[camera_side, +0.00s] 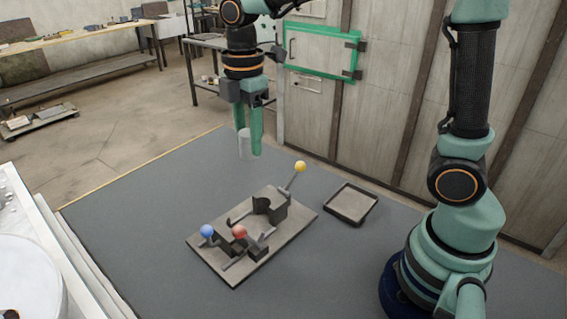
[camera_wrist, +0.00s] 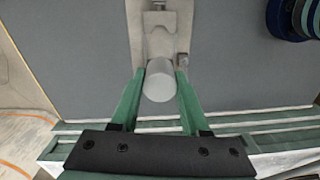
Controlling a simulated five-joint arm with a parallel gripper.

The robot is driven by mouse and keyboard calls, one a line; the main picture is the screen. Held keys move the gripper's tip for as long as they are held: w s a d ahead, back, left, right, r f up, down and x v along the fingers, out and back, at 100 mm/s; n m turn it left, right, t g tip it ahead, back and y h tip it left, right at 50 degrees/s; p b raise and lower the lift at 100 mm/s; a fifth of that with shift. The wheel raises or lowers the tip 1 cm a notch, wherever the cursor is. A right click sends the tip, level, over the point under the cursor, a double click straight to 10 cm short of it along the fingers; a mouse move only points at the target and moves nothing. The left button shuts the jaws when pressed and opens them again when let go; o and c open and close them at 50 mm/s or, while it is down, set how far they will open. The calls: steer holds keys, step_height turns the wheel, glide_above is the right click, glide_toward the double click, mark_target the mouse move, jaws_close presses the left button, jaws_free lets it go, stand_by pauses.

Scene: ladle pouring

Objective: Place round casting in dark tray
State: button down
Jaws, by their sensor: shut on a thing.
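The round casting (camera_side: 244,144) is a light grey cylinder. My gripper (camera_side: 250,140) is shut on it and holds it upright in the air, above and behind the fixture plate in the side view. In the wrist view the casting (camera_wrist: 159,82) shows its round top between the two green fingers of my gripper (camera_wrist: 160,85). The dark tray (camera_side: 351,204) is a shallow, square, empty tray on the grey mat, right of the fixture plate and apart from the casting. The tray does not show in the wrist view.
A grey fixture plate (camera_side: 215,259) on the mat (camera_side: 140,205) carries dark clamps and levers with a yellow knob (camera_side: 300,167), a red knob (camera_side: 239,232) and a blue knob (camera_side: 207,231). The yellow-knob lever stands up between casting and tray. The mat's left side is clear.

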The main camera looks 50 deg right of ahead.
steer(key=s+d, duration=0.3)
steer(key=d, duration=0.4)
steer(key=s+d, duration=0.3)
steer(key=d, duration=0.4)
glide_above(351, 205)
step_height(351, 205, down, 20)
steer(key=shift+f, duration=0.2)
steer(key=shift+f, duration=0.2)
steer(key=shift+c, duration=2)
jaws_free()
steer(key=shift+r, duration=0.1)
